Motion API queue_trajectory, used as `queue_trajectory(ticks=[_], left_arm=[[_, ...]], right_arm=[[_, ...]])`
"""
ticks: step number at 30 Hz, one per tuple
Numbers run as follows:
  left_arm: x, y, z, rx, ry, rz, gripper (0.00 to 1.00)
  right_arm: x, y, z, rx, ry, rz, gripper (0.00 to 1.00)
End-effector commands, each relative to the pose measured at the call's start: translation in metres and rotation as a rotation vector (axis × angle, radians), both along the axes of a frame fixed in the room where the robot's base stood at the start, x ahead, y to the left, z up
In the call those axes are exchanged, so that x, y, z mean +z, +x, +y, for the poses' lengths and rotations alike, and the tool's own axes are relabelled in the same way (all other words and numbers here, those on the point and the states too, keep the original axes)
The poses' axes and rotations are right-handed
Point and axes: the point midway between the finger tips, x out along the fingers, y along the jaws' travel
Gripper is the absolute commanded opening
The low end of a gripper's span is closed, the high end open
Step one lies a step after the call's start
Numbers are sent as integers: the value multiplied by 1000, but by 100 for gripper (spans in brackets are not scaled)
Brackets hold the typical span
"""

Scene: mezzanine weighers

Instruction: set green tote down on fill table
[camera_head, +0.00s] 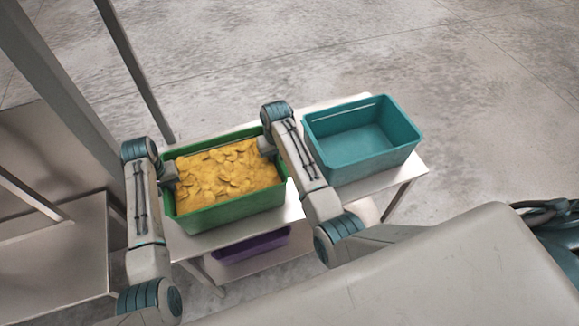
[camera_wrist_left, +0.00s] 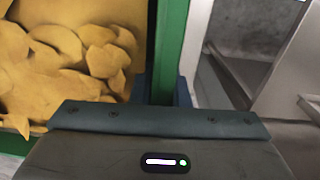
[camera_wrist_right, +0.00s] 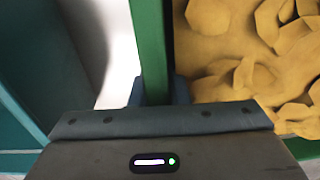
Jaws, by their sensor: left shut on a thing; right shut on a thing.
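The green tote (camera_head: 232,211), full of yellow chip-like pieces (camera_head: 226,172), is over the left part of the metal fill table (camera_head: 240,234). It looks level; I cannot tell whether its base touches the top or hangs just above it. My left gripper (camera_head: 169,172) is shut on the tote's left wall, which shows as a green strip between its fingers in the left wrist view (camera_wrist_left: 172,50). My right gripper (camera_head: 266,147) is shut on the opposite wall, also seen in the right wrist view (camera_wrist_right: 150,50). The tote's underside is hidden.
An empty teal tote (camera_head: 362,165) stands on the table to the right, close beside my right arm. A purple tote (camera_head: 250,245) sits on the shelf below. Metal posts (camera_head: 135,70) and another metal surface (camera_head: 55,245) are at left.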

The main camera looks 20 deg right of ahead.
Motion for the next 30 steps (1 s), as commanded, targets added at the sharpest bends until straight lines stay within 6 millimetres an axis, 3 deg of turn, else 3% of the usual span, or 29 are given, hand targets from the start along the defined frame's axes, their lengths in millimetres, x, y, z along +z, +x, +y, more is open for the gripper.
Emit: queue_trajectory(ticks=[1,5,6,9,20,30], left_arm=[[-3,0,-12,-7,-22,-1,0],[-10,0,-12,-7,-22,-1,0],[-8,0,-11,-7,-21,1,21],[-8,-1,-11,-6,-19,1,37],[-1,0,-7,-4,-13,-1,37],[66,1,-5,-5,-15,-4,37]], right_arm=[[-4,0,12,7,22,-1,0],[-10,0,12,7,22,-1,0],[-8,-1,11,6,21,1,21],[-8,-1,10,6,19,1,37],[-8,0,7,4,12,1,37],[-8,0,6,4,10,0,37]])
